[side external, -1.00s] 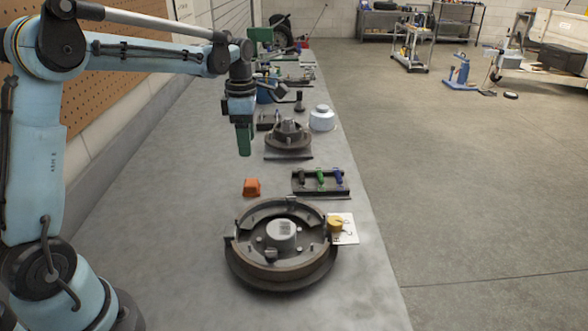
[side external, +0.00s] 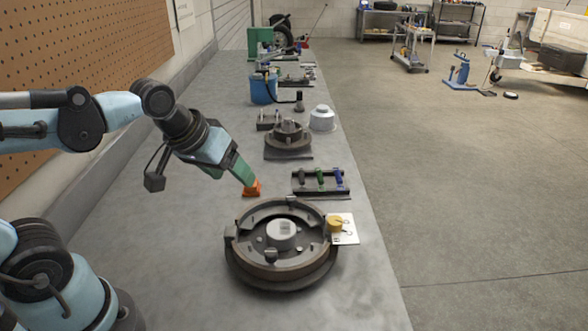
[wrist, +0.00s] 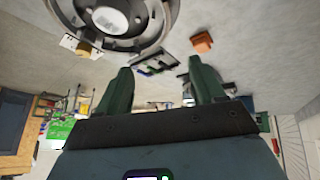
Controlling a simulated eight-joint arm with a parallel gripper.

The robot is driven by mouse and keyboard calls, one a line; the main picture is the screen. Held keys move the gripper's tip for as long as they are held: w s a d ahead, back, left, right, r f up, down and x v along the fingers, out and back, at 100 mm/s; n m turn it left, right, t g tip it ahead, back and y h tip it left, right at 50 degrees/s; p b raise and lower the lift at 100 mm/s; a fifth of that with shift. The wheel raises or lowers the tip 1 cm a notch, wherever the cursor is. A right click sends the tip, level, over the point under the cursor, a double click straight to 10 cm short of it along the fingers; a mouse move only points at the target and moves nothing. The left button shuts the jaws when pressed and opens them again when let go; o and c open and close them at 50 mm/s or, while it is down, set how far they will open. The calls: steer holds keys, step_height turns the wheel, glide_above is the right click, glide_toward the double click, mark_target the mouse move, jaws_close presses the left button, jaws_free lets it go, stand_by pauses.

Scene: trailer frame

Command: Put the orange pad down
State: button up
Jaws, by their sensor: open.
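The orange pad (side external: 252,189) lies on the grey bench, behind and left of the round brake assembly. In the side view my gripper (side external: 246,182) is tilted, and its green fingers overlap the pad's upper left part. In the wrist view the pad (wrist: 202,42) shows beyond the right fingertip, not between the fingers. My gripper (wrist: 160,64) is open there, with nothing held between its fingers. The side view does not settle whether a finger touches the pad.
The large brake drum assembly (side external: 257,272) stands close in front of the pad. A tool rack (side external: 320,184) with coloured handles is to the right, and a smaller hub (side external: 289,136) stands behind. A white card (side external: 346,232) lies beside the drum. The bench left of the pad is clear.

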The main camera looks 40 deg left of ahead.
steer(key=s+m, duration=0.1)
steer(key=d+f+m+t, duration=0.1)
steer(key=m, duration=0.1)
steer(key=shift+s+f, duration=0.15)
steer(key=shift+s, duration=0.2)
steer(key=shift+c, duration=0.2)
stand_by(0.6)
steer(key=n+g, duration=0.7)
steer(key=n, duration=0.2)
glide_above(255, 190)
steer(key=a, duration=0.2)
steer(key=f, duration=1.2)
steer(key=shift+w+a+f, duration=0.1)
steer(key=shift+w+f, duration=0.1)
steer(key=shift+w, duration=0.15)
steer(key=shift+c, duration=0.3)
